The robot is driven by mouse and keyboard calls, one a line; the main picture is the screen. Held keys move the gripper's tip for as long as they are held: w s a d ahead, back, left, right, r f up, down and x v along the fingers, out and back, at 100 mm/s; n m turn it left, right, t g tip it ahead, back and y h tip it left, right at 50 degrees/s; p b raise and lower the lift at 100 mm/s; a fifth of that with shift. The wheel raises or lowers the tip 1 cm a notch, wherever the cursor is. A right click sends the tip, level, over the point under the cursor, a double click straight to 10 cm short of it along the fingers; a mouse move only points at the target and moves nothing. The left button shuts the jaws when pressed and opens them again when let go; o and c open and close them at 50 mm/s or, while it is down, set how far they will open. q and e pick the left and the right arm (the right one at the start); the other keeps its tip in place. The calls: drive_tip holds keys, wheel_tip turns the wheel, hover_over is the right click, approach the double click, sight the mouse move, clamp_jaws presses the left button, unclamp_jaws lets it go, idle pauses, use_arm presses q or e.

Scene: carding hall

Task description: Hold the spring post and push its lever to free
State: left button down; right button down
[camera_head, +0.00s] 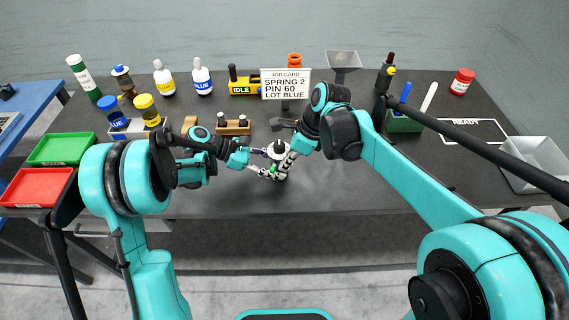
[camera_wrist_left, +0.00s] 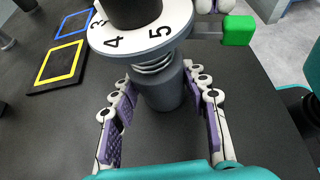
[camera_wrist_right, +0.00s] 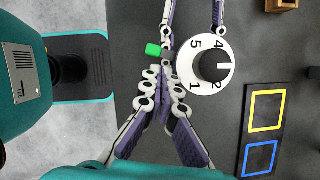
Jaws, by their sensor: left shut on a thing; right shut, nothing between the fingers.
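The spring post (camera_wrist_left: 163,92) is a grey cylinder with a coil spring under a white numbered dial and black knob. The dial (camera_wrist_right: 190,85) shows from above in the right wrist view; the knob's white mark points between 4 and 2. My left gripper (camera_wrist_left: 163,108) is shut around the post's body, one finger on each side. The lever has a green tip (camera_wrist_right: 152,49), which also shows in the left wrist view (camera_wrist_left: 238,30). My right gripper (camera_wrist_right: 163,76) is shut and empty, its fingertips close beside the lever; I cannot tell whether they touch it.
A job card (camera_head: 286,84) reads SPRING 2, PIN 60, LOT BLUE. Yellow (camera_wrist_right: 267,111) and blue (camera_wrist_right: 260,158) outlined squares lie near the post. Bottles and blocks line the back. Green (camera_head: 62,149) and red (camera_head: 38,187) trays stand left. The front table is clear.

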drive_tip(key=s+d+r, duration=0.2)
drive_tip(key=d+r, duration=0.5)
drive_tip(key=r, duration=0.2)
drive_tip(key=shift+s+d+r, duration=0.15)
drive_tip(key=shift+s+d, duration=0.05)
idle(0.3)
use_arm(q)
drive_tip(key=c, duration=0.7)
unclamp_jaws()
